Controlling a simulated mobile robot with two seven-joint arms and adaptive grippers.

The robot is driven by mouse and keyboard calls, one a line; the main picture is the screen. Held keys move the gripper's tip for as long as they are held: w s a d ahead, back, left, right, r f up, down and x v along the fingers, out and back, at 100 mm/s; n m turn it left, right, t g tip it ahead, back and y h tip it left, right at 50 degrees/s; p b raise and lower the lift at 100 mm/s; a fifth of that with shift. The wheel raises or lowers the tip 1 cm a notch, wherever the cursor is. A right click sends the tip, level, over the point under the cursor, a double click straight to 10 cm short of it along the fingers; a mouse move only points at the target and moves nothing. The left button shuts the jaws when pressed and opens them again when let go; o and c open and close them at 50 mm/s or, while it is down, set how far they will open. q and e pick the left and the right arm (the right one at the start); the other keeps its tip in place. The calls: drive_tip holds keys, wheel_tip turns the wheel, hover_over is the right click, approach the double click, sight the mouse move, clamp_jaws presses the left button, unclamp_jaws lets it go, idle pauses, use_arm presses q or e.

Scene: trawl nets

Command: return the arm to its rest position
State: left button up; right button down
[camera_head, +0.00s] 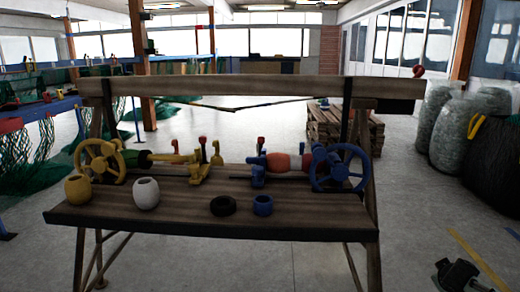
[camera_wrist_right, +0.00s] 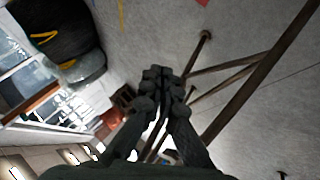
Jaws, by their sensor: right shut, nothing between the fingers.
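My right gripper (camera_head: 458,274) is at the bottom right corner of the head view, low over the floor and to the right of the wooden bench (camera_head: 300,222), apart from it. In the right wrist view its dark fingers (camera_wrist_right: 163,88) are together with nothing between them. The wrist view is tilted and shows floor and the bench's legs (camera_wrist_right: 250,100) beyond the fingers. My left gripper does not show in the head view.
Wrapped bundles (camera_head: 440,115) and a black bag (camera_head: 492,165) stand at right.

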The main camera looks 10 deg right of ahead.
drive_tip(key=s+f+n+g, duration=0.1)
drive_tip(key=s+f+n, duration=0.7)
drive_tip(key=s, duration=0.4)
drive_tip(key=s+a+f+m+g+y, duration=0.15)
drive_tip(key=s+a+f, duration=0.25)
drive_tip(key=a+f, duration=0.4)
drive_tip(key=s+a+f+m+y, duration=0.25)
drive_tip(key=a+f, duration=0.35)
drive_tip(key=a, duration=0.3)
drive_tip(key=s+a+f+m+y, duration=0.1)
drive_tip(key=a+f, duration=0.1)
drive_tip(key=a, duration=0.7)
drive_tip(key=s+a+f+y, duration=0.1)
drive_tip(key=a+f, duration=0.2)
drive_tip(key=a, duration=0.6)
drive_tip(key=shift+s+a+m+g, duration=0.25)
drive_tip(key=shift+s+m+g, duration=0.1)
drive_tip(key=shift+m, duration=0.05)
